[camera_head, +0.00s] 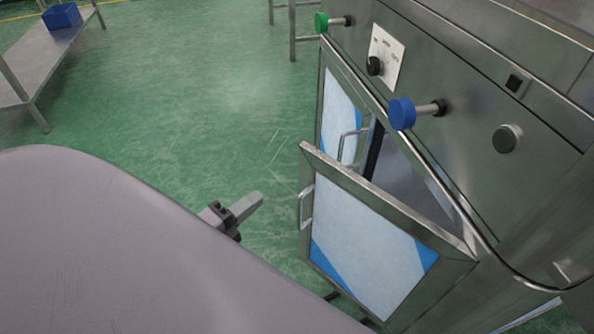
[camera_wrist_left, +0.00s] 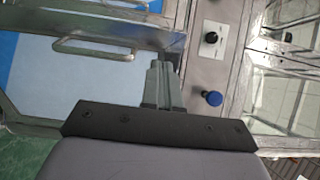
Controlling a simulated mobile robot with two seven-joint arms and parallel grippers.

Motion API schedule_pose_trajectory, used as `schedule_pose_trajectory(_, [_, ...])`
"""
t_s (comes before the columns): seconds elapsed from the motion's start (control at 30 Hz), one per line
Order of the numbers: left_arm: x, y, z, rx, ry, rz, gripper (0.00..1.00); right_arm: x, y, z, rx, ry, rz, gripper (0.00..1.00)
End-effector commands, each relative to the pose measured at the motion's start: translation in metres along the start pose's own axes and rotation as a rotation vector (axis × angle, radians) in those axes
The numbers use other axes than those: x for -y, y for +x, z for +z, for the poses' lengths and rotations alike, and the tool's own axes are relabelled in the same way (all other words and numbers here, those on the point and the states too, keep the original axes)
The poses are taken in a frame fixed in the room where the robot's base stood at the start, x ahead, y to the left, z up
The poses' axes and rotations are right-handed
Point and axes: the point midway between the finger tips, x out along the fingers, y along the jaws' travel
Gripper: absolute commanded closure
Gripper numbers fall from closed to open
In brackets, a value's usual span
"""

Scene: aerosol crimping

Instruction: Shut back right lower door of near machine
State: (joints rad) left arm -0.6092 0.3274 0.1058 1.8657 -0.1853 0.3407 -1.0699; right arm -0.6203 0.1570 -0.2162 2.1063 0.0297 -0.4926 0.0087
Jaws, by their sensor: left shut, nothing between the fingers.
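The near machine (camera_head: 455,110) is a steel cabinet on the right of the head view. One lower door (camera_head: 365,235), a pale panel with blue corners in a steel frame, stands swung open, its hinge side at the right. Its handle (camera_head: 305,205) is on its left edge. Beside it is another lower door (camera_head: 340,105) with its own handle; I cannot tell if it is fully shut. My left gripper (camera_head: 255,200) is shut and empty, left of the open door's handle and apart from it. In the left wrist view the gripper (camera_wrist_left: 162,80) shows before a door panel. My right gripper is out of view.
A blue knob (camera_head: 402,114) and a green knob (camera_head: 322,22) stick out from the machine front above the doors. A steel table (camera_head: 45,65) with a blue bin (camera_head: 61,16) stands at upper left. The green floor (camera_head: 200,110) between is clear.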

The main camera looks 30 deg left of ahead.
Motion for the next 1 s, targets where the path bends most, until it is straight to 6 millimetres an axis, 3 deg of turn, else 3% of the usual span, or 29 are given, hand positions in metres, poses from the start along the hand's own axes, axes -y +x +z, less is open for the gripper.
schedule_pose_trajectory(0.6, [0.0, 0.099, 0.001, 0.0, -0.001, -0.002, 1.0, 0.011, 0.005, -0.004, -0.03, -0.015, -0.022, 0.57])
schedule_pose_trajectory(0.8, [0.0, 0.118, 0.0, 0.001, -0.003, 0.0, 1.0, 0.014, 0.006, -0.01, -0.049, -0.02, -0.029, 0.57])
schedule_pose_trajectory(1.0, [0.0, 0.124, 0.0, 0.0, -0.003, 0.001, 1.0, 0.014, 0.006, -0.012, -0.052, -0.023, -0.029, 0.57])
